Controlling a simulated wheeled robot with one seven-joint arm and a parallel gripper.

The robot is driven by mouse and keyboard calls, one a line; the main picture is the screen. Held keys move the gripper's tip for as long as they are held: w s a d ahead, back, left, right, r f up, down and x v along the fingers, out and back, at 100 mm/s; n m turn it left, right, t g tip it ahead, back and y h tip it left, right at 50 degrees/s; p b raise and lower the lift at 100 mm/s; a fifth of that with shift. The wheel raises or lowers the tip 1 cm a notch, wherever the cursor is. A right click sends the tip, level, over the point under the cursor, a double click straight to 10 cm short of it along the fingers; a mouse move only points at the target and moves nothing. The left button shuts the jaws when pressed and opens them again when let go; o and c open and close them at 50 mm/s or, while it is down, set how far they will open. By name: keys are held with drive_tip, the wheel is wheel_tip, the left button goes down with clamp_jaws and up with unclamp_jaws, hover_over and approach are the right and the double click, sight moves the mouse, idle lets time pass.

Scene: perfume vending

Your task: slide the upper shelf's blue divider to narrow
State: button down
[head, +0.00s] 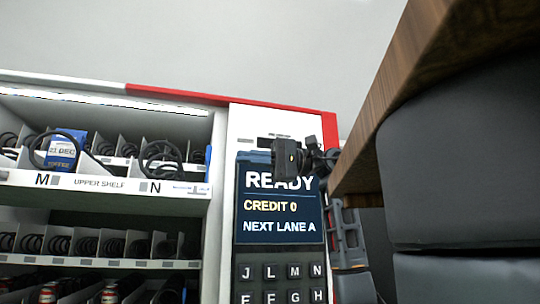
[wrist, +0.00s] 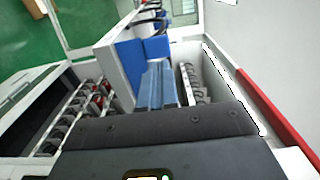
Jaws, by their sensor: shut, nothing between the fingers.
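The upper shelf (head: 110,183) runs across the vending machine, with lane labels M and N on its front edge. A narrow blue strip, seemingly the blue divider (head: 208,156), shows at the shelf's right end. In the wrist view blue panels (wrist: 156,47) stand just beyond my fingertips; which of them is the divider I cannot tell. My gripper (head: 241,156) is in front of the machine, right of the shelf opening, its fingers pointing left. In the wrist view my gripper (wrist: 156,66) has its blue-grey fingers together and empty. Whether the tips touch a blue panel is unclear.
A blue box (head: 64,149) marked 21 DEC stands in lane M, with black coils around it. The screen and keypad panel (head: 280,215) lies just below my gripper. A lower shelf (head: 100,262) holds more coils. A wooden edge (head: 400,85) crosses the right side.

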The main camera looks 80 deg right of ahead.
drive_tip(key=shift+p+x, duration=0.75)
drive_tip(key=shift+x, duration=1.95)
drive_tip(key=b+x, duration=0.1)
drive_tip(key=x, duration=0.3)
drive_tip(key=shift+w+a+f, duration=0.1)
drive_tip(key=shift+w, duration=0.25)
